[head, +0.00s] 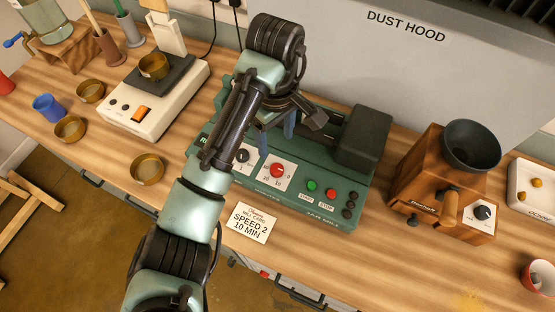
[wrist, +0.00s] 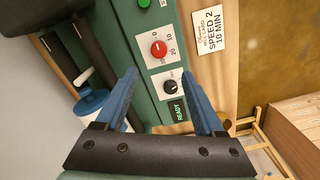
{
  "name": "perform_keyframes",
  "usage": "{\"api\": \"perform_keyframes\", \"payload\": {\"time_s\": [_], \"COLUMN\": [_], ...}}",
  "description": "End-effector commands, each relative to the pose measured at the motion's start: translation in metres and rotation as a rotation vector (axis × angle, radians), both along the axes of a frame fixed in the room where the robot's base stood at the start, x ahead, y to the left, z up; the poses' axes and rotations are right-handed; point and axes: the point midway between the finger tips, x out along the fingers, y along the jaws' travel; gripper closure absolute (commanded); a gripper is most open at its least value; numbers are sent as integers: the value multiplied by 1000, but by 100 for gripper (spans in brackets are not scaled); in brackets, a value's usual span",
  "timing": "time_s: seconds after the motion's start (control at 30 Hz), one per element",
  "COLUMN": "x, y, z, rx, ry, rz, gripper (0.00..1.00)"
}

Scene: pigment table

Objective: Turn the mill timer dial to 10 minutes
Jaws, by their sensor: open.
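The jar mill (head: 310,205) is a green machine on the bench. Its red timer dial (head: 277,171) sits on a white plate with minute numbers; it also shows in the wrist view (wrist: 159,49). Its pointer is too small to read surely. A black speed dial (head: 242,156) is beside it, also in the wrist view (wrist: 170,87). My gripper (head: 276,137) is open and empty above the mill panel. In the wrist view, its blue fingers (wrist: 160,73) are spread on either side of the speed dial, with the red dial beyond the tips. Neither finger visibly touches a dial.
A card (head: 251,222) reading "SPEED 2, 10 MIN" lies before the mill. Green and red buttons (head: 320,190) are right of the timer dial. A wooden grinder (head: 440,190) stands right; a white scale (head: 150,105) and brass bowls (head: 147,169) are left.

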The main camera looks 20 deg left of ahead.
Motion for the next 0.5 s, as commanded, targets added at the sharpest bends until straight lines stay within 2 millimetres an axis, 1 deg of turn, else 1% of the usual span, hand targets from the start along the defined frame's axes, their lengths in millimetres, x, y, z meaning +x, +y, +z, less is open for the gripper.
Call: {"api": "perform_keyframes", "payload": {"time_s": [0.03, 0.23, 0.3, 0.5], "x": [0, 0, 0, 0], "y": [-2, -2, -1, 0], "z": [-15, -51, -66, -94], "rx": [-4, -4, -3, -1], "ry": [1, -2, -3, -2], "rz": [-1, -2, -2, -2], "gripper": [30, 30, 30, 30]}}
